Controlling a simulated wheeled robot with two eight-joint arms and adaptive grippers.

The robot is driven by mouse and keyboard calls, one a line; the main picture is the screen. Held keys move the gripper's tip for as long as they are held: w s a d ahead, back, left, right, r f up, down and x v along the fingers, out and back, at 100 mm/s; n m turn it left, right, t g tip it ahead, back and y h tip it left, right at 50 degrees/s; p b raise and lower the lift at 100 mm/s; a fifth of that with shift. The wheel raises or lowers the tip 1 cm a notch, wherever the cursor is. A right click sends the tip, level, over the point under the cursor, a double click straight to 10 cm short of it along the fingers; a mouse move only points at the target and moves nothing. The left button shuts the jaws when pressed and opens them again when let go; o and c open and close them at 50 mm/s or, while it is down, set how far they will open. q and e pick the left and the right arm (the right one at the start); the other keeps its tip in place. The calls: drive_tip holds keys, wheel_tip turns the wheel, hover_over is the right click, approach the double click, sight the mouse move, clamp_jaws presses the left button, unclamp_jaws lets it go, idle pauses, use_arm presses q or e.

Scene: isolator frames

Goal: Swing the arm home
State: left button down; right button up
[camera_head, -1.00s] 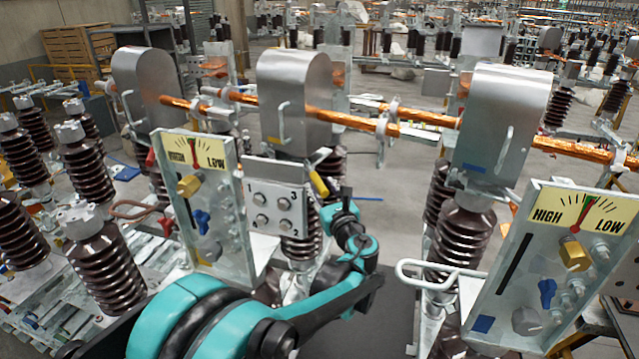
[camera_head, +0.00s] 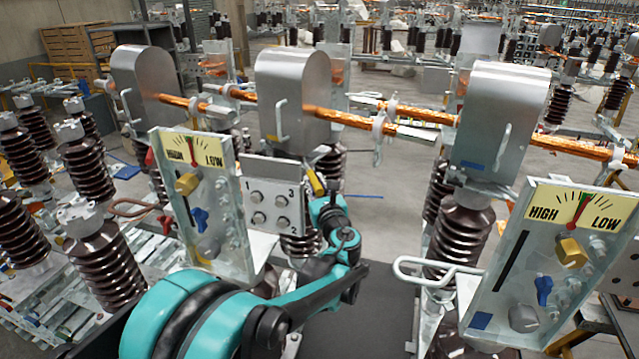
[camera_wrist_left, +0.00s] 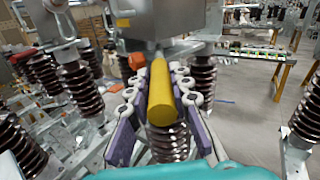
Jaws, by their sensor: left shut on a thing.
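My left gripper (camera_head: 319,195) reaches up to the centre isolator frame, at the right edge of its numbered bolt plate (camera_head: 270,183). It is shut on a yellow handle (camera_head: 315,181). In the left wrist view the yellow handle (camera_wrist_left: 161,92) lies between the purple and grey fingers of the gripper (camera_wrist_left: 160,100), pointing away toward a metal housing. The isolator arm behind the handle is mostly hidden by the plate and the gripper. A rounded metal housing (camera_head: 293,98) stands above, crossed by a copper bar (camera_head: 350,119). My right gripper is not in view.
A HIGH/LOW gauge panel (camera_head: 205,195) stands left of my arm; another (camera_head: 560,260) stands at the right. A bent metal handle (camera_head: 437,272) juts out from the right frame. Brown ribbed insulators (camera_head: 107,262) crowd the left. Open floor (camera_head: 395,195) shows between the centre and right frames.

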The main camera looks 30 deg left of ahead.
use_arm(q)
drive_tip(key=s+a+m+t+h, duration=0.1)
drive_tip(key=a, duration=0.1)
drive_tip(key=s+a+m+t+h, duration=0.1)
drive_tip(key=s+a, duration=0.1)
drive_tip(key=shift+s+h, duration=0.15)
drive_tip(key=shift+h, duration=0.25)
drive_tip(key=c, duration=1.4)
unclamp_jaws()
drive_tip(key=shift+o, duration=0.2)
drive_tip(key=shift+s+d, duration=0.1)
drive_tip(key=v, duration=0.7)
